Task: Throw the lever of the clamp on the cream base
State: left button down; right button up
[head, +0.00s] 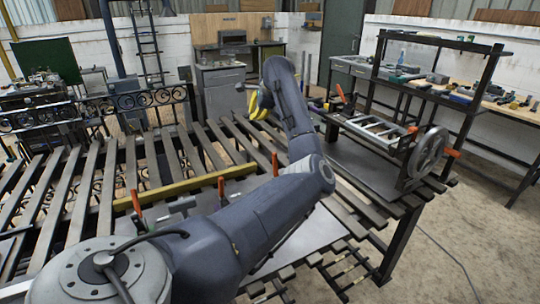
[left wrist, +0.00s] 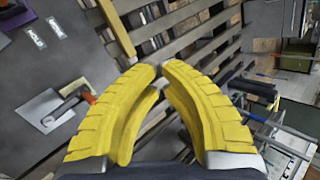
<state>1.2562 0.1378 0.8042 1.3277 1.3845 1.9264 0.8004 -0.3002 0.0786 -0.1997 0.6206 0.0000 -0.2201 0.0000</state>
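My left gripper (head: 259,103) reaches over the far part of the slatted bench, its arm crossing the head view from the bottom left. In the left wrist view its yellow fingers (left wrist: 159,72) have their tips close together with nothing held. A toggle clamp with an orange-red lever tip (left wrist: 88,97) sits by a pale plate (left wrist: 45,110), left of the fingers and apart from them. In the head view, orange-handled clamps stand at the bench's yellow bar (head: 187,186) and on the right-hand frame. A distinctly cream base is hard to make out. My right gripper is out of view.
The slatted bench (head: 82,183) fills the middle. On its right stands a metal frame with a handwheel (head: 428,153) and orange handles. A dark shelf rack (head: 428,84) stands behind it. Scrolled ironwork (head: 150,99) is at the back left. My left arm hides part of the bench.

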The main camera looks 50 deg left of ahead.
aim_at(275, 165)
pick_arm(q)
jog(key=w+d+f+n+h, duration=0.1)
jog(key=d+f+n+h, duration=0.1)
jog(key=f+n, duration=0.6)
jog(key=d+f+n+h, duration=0.3)
jog(key=f+n, duration=0.5)
jog(key=n, duration=0.4)
jog(key=shift+w+d+n+g+h, duration=0.3)
jog(key=shift+w+d+n, duration=0.1)
dwell(0.5)
